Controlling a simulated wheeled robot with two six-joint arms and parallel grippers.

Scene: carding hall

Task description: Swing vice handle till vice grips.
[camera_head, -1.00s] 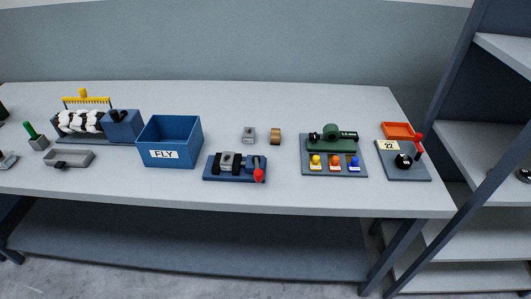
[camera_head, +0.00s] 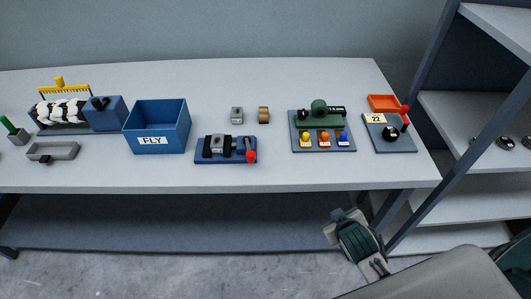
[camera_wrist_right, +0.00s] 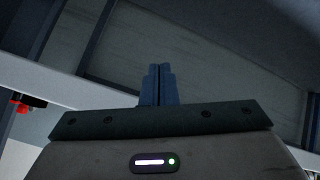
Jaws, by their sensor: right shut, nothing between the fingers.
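The vice (camera_head: 226,150) stands on the front middle of the bench on a blue base. It has two black jaws, and a grey block (camera_head: 217,145) sits between them. Whether the jaws touch the block is too small to tell. The vice handle ends in a red knob (camera_head: 251,157) at the right end, pointing to the bench's front edge. My right arm comes in at the lower right of the head view, its wrist in front of and below the bench edge, well away from the vice. My right gripper (camera_wrist_right: 158,85) is shut and empty in the right wrist view. My left gripper is out of view.
A blue bin marked FLY (camera_head: 157,130) stands left of the vice. A panel with coloured buttons (camera_head: 322,132) and a dial plate with a red lever (camera_head: 390,135) are to the right. A shelf rack (camera_head: 480,110) stands beyond the bench's right end. The bench front (camera_head: 230,179) is clear.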

